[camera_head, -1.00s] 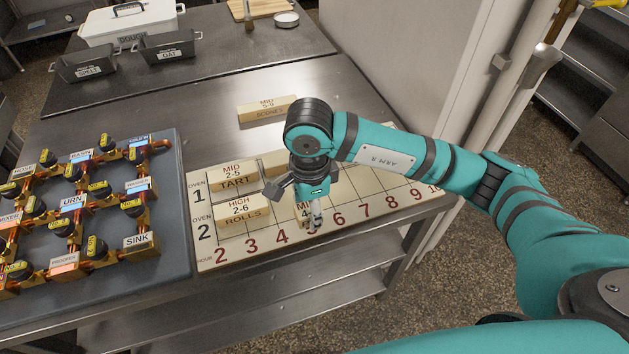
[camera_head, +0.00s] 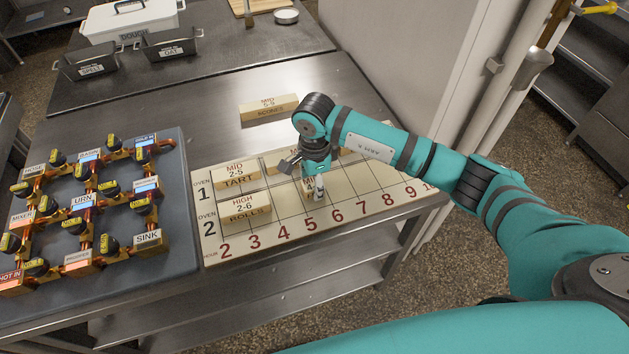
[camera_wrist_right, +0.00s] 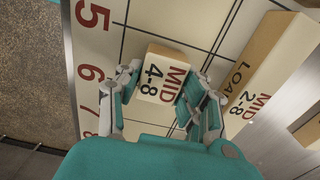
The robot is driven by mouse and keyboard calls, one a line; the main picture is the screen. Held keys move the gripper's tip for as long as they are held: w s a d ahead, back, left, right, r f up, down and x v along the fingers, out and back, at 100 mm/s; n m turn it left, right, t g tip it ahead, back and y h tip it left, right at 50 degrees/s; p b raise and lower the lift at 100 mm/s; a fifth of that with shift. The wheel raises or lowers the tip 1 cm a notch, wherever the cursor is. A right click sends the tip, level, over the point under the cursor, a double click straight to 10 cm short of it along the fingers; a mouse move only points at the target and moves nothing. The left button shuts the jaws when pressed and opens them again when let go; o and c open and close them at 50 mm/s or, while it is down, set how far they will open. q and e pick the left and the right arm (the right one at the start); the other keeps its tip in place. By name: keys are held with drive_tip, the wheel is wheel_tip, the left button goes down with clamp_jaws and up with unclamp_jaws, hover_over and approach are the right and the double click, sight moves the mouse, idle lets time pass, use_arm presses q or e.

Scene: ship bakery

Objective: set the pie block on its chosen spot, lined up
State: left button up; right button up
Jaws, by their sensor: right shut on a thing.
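The block marked MID 4-8 (camera_wrist_right: 161,75), which I take as the pie block, sits between the fingers of my right gripper (camera_wrist_right: 165,98) in the wrist view. Its product name is hidden. In the wrist view the block looks slightly turned against the grid lines. I cannot tell whether it touches the board. My left gripper is out of view.
On the board stand the TART block (camera_head: 235,178), the ROLLS block (camera_head: 244,208) and the LOAF block (camera_wrist_right: 264,73), which lies beside the held block. The SCONES block (camera_head: 269,108) lies on the steel table behind. A pipe panel (camera_head: 180,240) stands left.

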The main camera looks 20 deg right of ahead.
drive_tip(key=shift+f, duration=0.2)
drive_tip(key=o, duration=1.1)
drive_tip(key=shift+r, duration=0.1)
drive_tip(key=shift+r, duration=0.1)
drive_tip(key=shift+r, duration=0.25)
wheel_tip(320, 180, up, 12)
drive_tip(key=b, duration=0.3)
drive_tip(key=shift+f, duration=0.2)
